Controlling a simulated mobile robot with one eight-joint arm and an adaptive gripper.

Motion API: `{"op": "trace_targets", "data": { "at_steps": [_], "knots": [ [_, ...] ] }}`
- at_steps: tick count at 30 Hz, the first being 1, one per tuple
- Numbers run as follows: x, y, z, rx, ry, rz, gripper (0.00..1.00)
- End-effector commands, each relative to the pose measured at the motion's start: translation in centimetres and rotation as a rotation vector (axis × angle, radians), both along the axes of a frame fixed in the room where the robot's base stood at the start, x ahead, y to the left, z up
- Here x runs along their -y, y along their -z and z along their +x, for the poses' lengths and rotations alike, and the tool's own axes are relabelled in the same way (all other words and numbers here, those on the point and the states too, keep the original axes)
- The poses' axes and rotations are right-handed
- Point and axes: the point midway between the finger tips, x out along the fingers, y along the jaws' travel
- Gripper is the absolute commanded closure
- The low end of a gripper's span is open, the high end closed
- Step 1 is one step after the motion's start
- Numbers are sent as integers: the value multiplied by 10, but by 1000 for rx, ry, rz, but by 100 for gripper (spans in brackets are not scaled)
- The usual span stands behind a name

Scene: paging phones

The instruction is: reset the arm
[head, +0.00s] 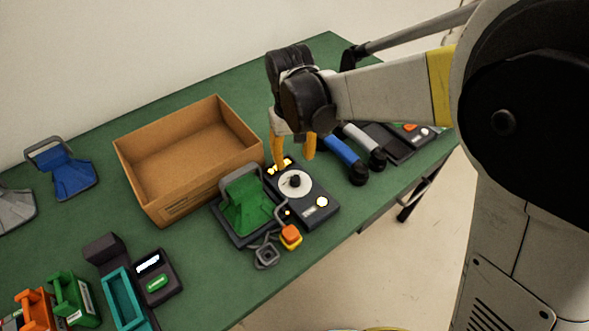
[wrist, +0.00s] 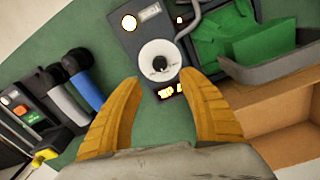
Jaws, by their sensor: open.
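My gripper (head: 294,150) is open, with its two orange fingers pointing down over the green table. In the head view it hangs just above the far end of a dark device with a round white dial (head: 295,183). In the wrist view the two fingers (wrist: 160,105) are spread wide with nothing between them. The dial device (wrist: 158,55) lies ahead of the fingertips. My arm reaches in from the right, and its links hide part of the table's far right.
An open, empty cardboard box (head: 160,208) stands left of my gripper. A green holder (head: 246,205) sits beside the dial device. Blue (head: 345,158) and grey (head: 362,143) cylinders lie to the right. A blue holder (head: 66,178) and orange (head: 35,308) and teal (head: 122,300) items are at the left.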

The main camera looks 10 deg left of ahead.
Motion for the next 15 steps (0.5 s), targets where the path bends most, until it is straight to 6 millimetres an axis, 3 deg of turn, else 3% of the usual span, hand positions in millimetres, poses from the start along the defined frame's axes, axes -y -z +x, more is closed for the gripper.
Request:
{"op": "trace_targets", "data": {
  "at_steps": [6,15],
  "knots": [
    [-1,-23,-1,0,0,0,53],
    [-1,-25,-1,0,0,0,53]
  ]
}}
